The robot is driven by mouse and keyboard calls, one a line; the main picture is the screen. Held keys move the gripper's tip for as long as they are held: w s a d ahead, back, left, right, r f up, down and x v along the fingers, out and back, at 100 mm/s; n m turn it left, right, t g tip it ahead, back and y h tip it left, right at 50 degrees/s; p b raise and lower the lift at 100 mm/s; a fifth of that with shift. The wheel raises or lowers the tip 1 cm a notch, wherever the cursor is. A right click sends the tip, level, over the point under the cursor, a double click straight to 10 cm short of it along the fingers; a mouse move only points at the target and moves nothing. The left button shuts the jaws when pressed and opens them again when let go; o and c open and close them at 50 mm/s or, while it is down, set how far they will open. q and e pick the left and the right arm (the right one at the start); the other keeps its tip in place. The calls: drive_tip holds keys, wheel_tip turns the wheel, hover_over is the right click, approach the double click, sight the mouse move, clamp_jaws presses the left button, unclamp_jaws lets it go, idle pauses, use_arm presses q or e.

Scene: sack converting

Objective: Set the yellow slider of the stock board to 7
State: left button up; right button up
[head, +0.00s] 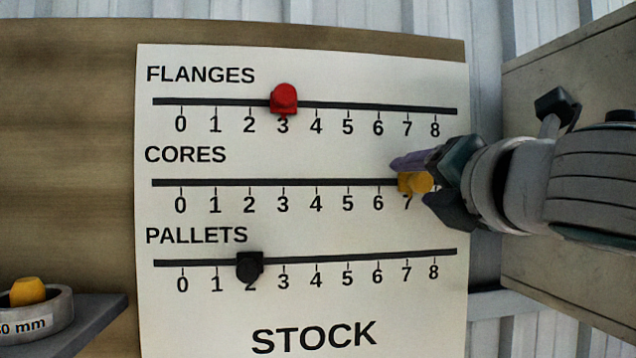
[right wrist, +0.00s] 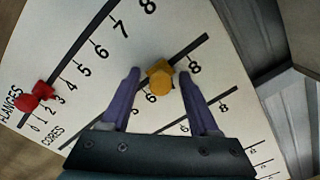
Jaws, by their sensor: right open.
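The yellow slider (head: 414,182) sits on the CORES rail of the white stock board (head: 400,320), at the 7 mark, whose numeral it partly covers. In the right wrist view the yellow slider (right wrist: 160,80) lies between the two finger tips, with a gap on each side. My right gripper (head: 412,180) comes in from the right in the head view; its purple fingers are open around the slider. The 8 of the CORES row is hidden behind the gripper in the head view. My left gripper is not in view.
The red slider (head: 284,98) is at 3 on the FLANGES rail. The black slider (head: 249,266) is at 2 on the PALLETS rail. A grey shelf (head: 95,318) at lower left holds a ring with a yellow piece. A beige box (head: 540,270) stands at right.

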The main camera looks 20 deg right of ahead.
sight(424, 186)
drive_tip(key=b+v, duration=0.1)
drive_tip(key=v, duration=0.1)
drive_tip(key=b+v, duration=0.1)
drive_tip(key=v, duration=0.2)
drive_tip(key=shift+s+f+b, duration=0.15)
drive_tip(key=shift+f+b, duration=0.05)
drive_tip(key=shift+b, duration=0.2)
drive_tip(key=p, duration=0.2)
drive_tip(key=r+p, duration=0.1)
drive_tip(key=p, duration=0.2)
drive_tip(key=shift+s+r+p, duration=0.1)
drive_tip(key=shift+s+p, duration=0.2)
drive_tip(key=p+v, duration=0.1)
drive_tip(key=v, duration=0.1)
drive_tip(key=p+v, duration=0.2)
drive_tip(key=shift+a+f+p, duration=0.1)
drive_tip(key=shift+f+p, duration=0.2)
drive_tip(key=shift+f, duration=0.1)
